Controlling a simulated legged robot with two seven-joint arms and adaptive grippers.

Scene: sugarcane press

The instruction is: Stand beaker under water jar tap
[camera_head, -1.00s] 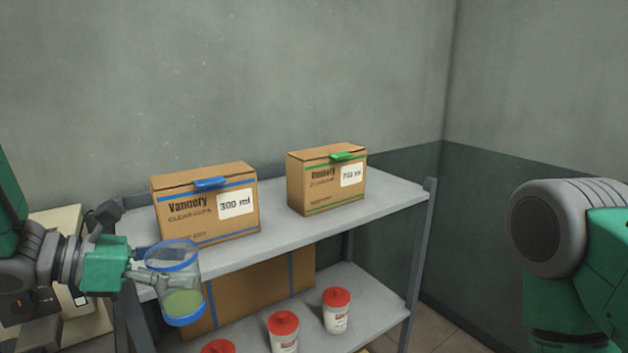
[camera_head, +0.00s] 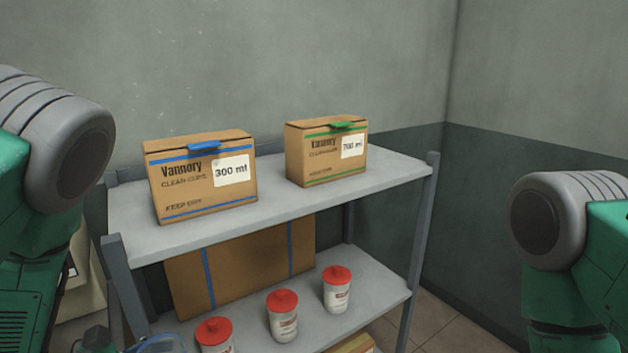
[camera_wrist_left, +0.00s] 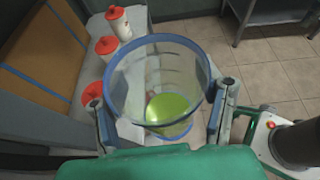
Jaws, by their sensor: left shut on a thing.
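In the head view only a bit of the blue rim of the beaker (camera_head: 162,344) shows at the bottom left edge. My right gripper is out of view; only my right arm shows at the right. No water jar or tap can be made out in these frames.
A grey shelf unit (camera_head: 290,200) carries a 300 ml box (camera_head: 200,182) and a 700 ml box (camera_head: 325,155) on top. Red-lidded jars (camera_head: 283,318) and a large carton (camera_head: 240,272) are on its lower shelf. Tiled floor (camera_wrist_left: 275,70) is open beyond the beaker.

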